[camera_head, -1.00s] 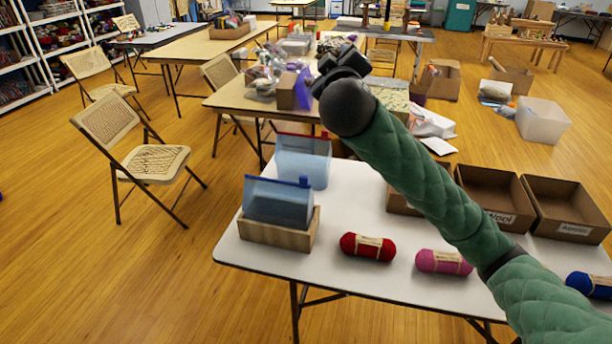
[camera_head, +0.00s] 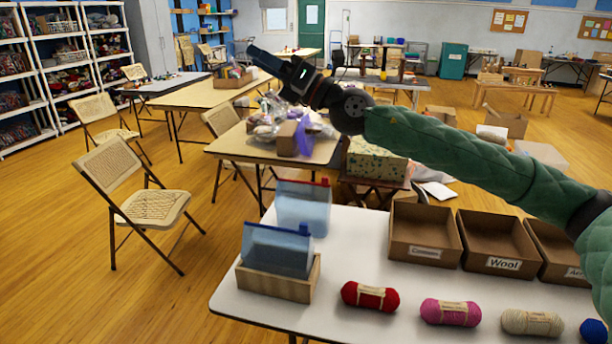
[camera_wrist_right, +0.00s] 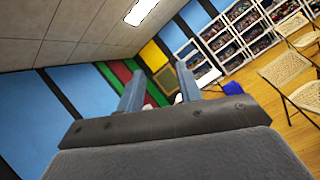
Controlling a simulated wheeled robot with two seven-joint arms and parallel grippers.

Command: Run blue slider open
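A translucent blue pouch (camera_head: 277,252) stands upright in a light wooden holder (camera_head: 275,283) at the left front of the white table. A dark blue strip runs along its top edge, and the blue slider (camera_head: 304,229) sits at that strip's right end. A second blue pouch (camera_head: 302,208) with a red top strip and red slider (camera_head: 325,181) stands behind it. My right gripper (camera_head: 256,52) is raised high, well above and beyond both pouches, pointing left. In the right wrist view its two fingers (camera_wrist_right: 160,88) are apart with nothing between them. My left gripper is out of view.
The white table (camera_head: 340,325) holds red yarn (camera_head: 370,296), pink yarn (camera_head: 450,312) and cream yarn (camera_head: 532,322) along the front. Open brown boxes, one labelled Wool (camera_head: 497,243), stand at the back right. A folding chair (camera_head: 148,205) is at left.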

